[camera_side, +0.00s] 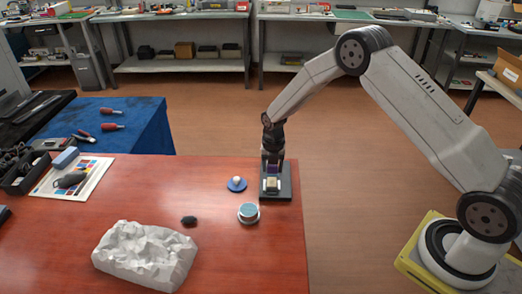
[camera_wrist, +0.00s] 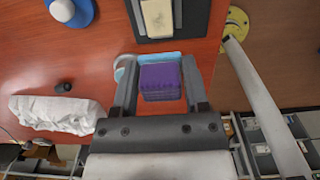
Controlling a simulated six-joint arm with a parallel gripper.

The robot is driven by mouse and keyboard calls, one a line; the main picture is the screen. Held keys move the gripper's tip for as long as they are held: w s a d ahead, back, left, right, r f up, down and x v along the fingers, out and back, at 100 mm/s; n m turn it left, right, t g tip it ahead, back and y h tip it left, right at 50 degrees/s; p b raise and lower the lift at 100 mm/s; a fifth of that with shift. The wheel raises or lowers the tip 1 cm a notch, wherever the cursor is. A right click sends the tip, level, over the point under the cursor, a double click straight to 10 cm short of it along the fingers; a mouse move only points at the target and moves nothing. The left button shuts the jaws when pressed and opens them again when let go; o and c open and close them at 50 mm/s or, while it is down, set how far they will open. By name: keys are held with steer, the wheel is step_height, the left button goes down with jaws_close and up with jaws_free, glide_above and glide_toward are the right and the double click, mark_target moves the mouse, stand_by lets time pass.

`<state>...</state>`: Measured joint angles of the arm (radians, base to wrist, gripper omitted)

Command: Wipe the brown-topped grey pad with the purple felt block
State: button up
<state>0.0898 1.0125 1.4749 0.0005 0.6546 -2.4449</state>
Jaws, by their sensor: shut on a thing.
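My gripper (camera_wrist: 158,85) is shut on the purple felt block (camera_wrist: 160,80), which sits between its two fingers. In the side view my gripper (camera_side: 272,160) points down over the dark stand, and a bit of purple shows between its fingers. The pad (camera_wrist: 157,18) has a pale tan top and lies on a dark plate (camera_wrist: 140,33). In the side view the pad (camera_side: 271,185) shows just in front of and below the block. In the wrist view the block appears apart from the pad. I cannot tell the height gap.
A round tin with a blue top (camera_side: 248,212) stands near the plate's left side. A blue disc with a pale knob (camera_side: 237,184) is left of the plate. A small black lump (camera_side: 189,220) and crumpled white paper (camera_side: 146,254) lie farther left. The red table (camera_side: 250,270) is clear in front.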

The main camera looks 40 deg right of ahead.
mark_target(272, 184)
steer(key=shift+f, duration=2.4)
steer(key=shift+w+d+f, duration=0.5)
steer(key=shift+w+d, duration=0.95)
steer(key=shift+s+a, duration=1.35)
steer(key=shift+s+a+r, duration=0.1)
steer(key=shift+a+r, duration=0.05)
steer(key=shift+r, duration=3.9)
